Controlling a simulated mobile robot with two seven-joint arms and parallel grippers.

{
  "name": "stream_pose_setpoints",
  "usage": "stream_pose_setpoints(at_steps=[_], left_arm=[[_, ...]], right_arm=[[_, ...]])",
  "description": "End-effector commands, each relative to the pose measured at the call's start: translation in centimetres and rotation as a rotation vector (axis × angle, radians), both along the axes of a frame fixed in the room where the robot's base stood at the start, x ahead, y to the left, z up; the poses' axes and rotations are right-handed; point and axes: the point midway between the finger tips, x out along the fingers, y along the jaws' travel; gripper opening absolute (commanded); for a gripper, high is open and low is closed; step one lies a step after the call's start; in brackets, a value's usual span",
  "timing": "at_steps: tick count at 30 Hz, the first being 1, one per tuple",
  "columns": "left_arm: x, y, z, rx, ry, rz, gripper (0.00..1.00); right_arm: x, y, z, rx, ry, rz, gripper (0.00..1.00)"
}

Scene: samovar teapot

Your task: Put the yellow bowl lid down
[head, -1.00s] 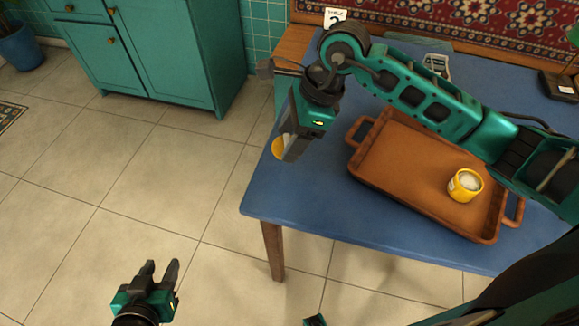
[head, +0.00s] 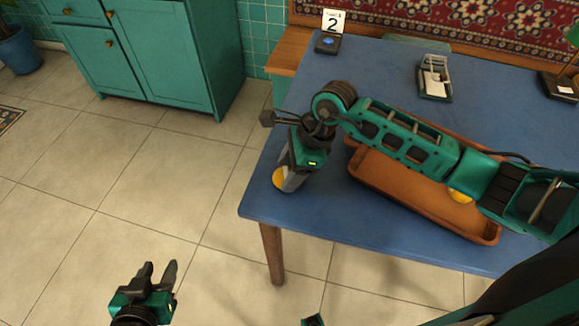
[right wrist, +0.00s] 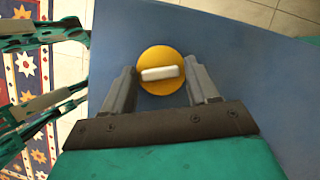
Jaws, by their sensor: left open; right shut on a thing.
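The yellow bowl lid (head: 279,178) is a round yellow disc low over the blue table's (head: 320,225) left front corner. It also shows in the right wrist view (right wrist: 160,88), with a white bar handle on top. My right gripper (head: 291,184) points down at the lid and is shut on it, with a finger on each side of the handle. I cannot tell whether the lid touches the table. The yellow bowl (head: 460,196) stands in the brown tray (head: 400,205), mostly hidden by my right arm. My left gripper (head: 159,273) is open and empty over the floor, left of the table.
A black device with a blue button (head: 328,42) and a card marked 2 (head: 333,21) stand at the back left of the table. A grey holder (head: 435,80) stands at the back. The table between them and the tray is bare.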

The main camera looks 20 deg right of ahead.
Motion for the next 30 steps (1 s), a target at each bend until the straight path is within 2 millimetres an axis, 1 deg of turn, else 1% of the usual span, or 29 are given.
stream_pose_setpoints(at_steps=[2,3,10,11,17,21,23,26,30], left_arm=[[0.0,-0.1,-0.3,-0.002,-0.001,0.000,0.42],[0.0,-0.1,-0.1,-0.002,-0.001,-0.001,0.42],[0.0,-0.2,-0.1,-0.003,-0.001,-0.003,0.42],[0.0,-0.2,-0.1,-0.003,-0.001,-0.003,0.42],[0.0,-0.2,0.0,-0.003,-0.001,-0.003,0.42],[0.0,-0.2,0.3,-0.004,-0.003,-0.003,0.42],[-0.1,-0.2,0.3,-0.003,-0.003,-0.002,0.42],[-0.2,-0.1,0.4,-0.001,-0.003,-0.001,0.42],[-0.2,0.2,0.5,0.002,-0.003,0.003,0.42]], right_arm=[[0.0,0.0,-0.4,0.000,0.000,0.000,0.29],[0.0,0.0,-0.2,0.000,0.000,0.000,0.62],[0.0,0.0,-0.2,0.000,0.000,0.000,0.84],[0.0,0.0,-0.2,0.000,0.000,0.000,0.86],[0.0,0.0,-0.1,0.000,0.000,0.000,0.86],[0.0,-0.2,0.5,0.000,-0.002,-0.001,0.86],[0.0,-0.5,1.3,-0.001,-0.004,-0.001,0.86],[-0.2,-1.3,3.1,-0.003,-0.005,0.001,0.86],[-0.4,-2.5,6.0,-0.003,-0.005,0.001,0.86]])
